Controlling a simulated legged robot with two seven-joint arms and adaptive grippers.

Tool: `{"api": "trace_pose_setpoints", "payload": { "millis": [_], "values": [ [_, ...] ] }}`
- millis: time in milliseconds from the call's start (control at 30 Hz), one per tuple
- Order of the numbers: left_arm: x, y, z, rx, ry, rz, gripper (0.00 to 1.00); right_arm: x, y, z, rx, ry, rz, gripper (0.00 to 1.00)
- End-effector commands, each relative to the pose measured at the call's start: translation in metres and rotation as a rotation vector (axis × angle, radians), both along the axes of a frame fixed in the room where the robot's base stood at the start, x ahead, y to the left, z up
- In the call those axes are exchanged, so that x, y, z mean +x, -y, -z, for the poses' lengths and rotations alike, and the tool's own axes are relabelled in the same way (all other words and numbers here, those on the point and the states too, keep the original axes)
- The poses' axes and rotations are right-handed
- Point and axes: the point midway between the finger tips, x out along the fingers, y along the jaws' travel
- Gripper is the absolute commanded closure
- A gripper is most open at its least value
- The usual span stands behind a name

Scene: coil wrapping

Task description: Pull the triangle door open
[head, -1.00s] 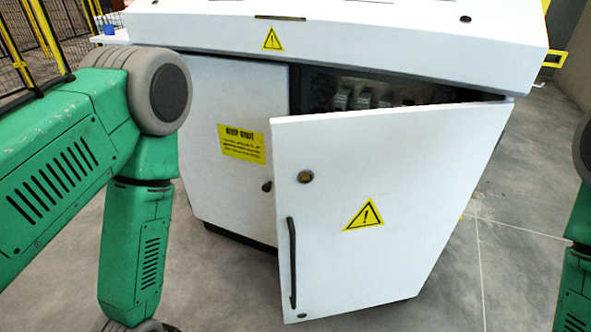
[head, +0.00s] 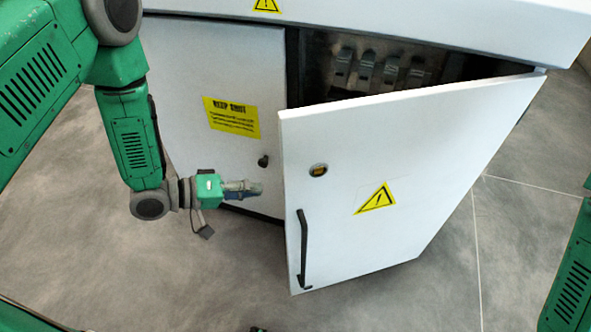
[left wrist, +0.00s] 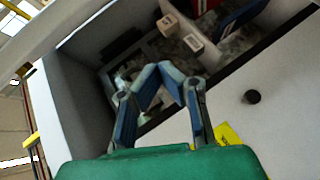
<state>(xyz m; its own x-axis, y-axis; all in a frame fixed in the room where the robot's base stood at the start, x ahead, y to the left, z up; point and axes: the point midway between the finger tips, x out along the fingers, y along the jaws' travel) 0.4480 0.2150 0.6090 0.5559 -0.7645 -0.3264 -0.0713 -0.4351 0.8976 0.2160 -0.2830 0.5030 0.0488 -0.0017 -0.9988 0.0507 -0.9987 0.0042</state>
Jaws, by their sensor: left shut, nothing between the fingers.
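The triangle door (head: 400,165) is a white cabinet door with a yellow warning triangle (head: 375,198) and a black vertical handle (head: 303,248). It stands partly open, swung out from its right edge. My left gripper (head: 256,188) is shut and empty, just left of the door's free edge and in front of the closed left door (head: 225,110). It does not visibly touch the handle. In the left wrist view my gripper's fingers (left wrist: 160,70) point toward the open gap and the cabinet interior (left wrist: 190,45). My right gripper is out of view.
The closed left door carries a yellow "keep shut" label (head: 231,117) and a dark knob (head: 263,161). Breaker-like parts (head: 365,70) show inside the cabinet. The grey floor (head: 400,300) in front is clear.

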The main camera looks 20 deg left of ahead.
Motion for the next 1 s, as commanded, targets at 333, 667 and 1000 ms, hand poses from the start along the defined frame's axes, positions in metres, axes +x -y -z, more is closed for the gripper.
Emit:
{"api": "trace_pose_setpoints", "payload": {
  "millis": [333, 667, 1000],
  "values": [
    [-0.007, -0.014, -0.082, -0.425, -0.126, 0.246, 1.00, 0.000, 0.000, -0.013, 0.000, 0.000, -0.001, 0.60],
    [0.005, 0.027, -0.081, -0.436, -0.134, 0.261, 1.00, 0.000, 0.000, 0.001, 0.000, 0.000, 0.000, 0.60],
    [0.011, 0.086, -0.080, -0.438, -0.139, 0.255, 1.00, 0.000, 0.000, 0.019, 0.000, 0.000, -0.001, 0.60]
  ]
}}
